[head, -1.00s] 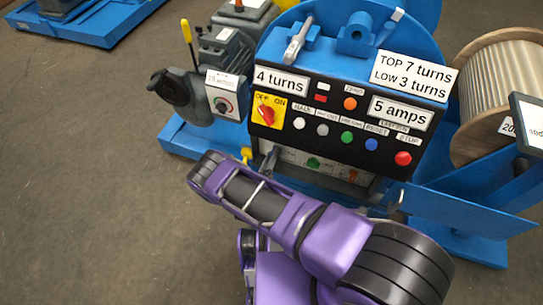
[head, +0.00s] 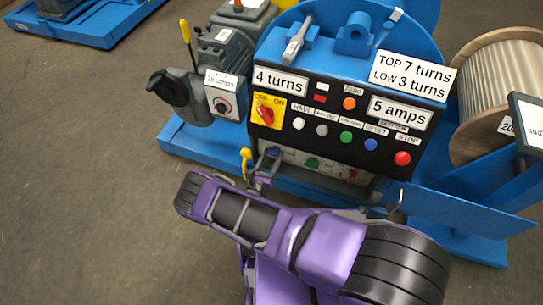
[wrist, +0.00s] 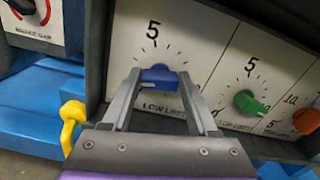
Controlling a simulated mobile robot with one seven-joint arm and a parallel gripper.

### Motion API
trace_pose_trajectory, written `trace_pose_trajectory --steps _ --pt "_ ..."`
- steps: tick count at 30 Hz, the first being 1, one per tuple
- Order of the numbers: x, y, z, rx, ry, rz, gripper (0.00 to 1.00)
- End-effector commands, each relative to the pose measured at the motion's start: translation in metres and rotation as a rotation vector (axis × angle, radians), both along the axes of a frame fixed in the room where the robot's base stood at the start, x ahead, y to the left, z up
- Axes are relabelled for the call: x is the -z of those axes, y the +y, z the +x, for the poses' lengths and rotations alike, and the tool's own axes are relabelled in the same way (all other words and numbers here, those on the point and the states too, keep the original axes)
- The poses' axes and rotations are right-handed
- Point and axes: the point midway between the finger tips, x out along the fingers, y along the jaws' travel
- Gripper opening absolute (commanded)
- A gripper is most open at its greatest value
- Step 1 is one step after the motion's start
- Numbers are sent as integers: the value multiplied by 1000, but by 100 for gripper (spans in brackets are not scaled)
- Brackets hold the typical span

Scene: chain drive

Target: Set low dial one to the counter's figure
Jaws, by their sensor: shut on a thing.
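A blue dial knob (wrist: 159,75) sits on a white plate in the wrist view, with a scale, a 5 above it and a partly covered label reading "LOW LIMIT". My gripper (wrist: 160,80) is shut on this knob, one finger on each side. Its pointer setting is hard to read behind the fingers. In the head view my gripper (head: 265,168) reaches to the left end of the low panel and largely hides the blue knob. A sign reading "4 turns" (head: 281,81) is on the upper left of the black panel. Another sign reads "TOP 7 turns, LOW 3 turns" (head: 413,77).
A green knob (wrist: 249,103) and an orange knob (wrist: 306,121) are to the right of the blue one. A yellow lever (wrist: 72,121) stands close to the left finger. The black panel (head: 330,125) with several buttons overhangs the low plate. A blue plate (head: 468,213) juts out at right.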

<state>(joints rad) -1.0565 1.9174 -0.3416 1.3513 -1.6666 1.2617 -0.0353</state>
Motion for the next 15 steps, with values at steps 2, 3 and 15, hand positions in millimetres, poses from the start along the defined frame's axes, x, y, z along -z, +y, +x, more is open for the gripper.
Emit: trace_pose_trajectory --steps 2,3,15 --pt "0 0 -1 -1 -24 68 4" --pt "0 0 -1 -1 -36 104 4" --pt "0 -2 -2 -2 -165 459 4"
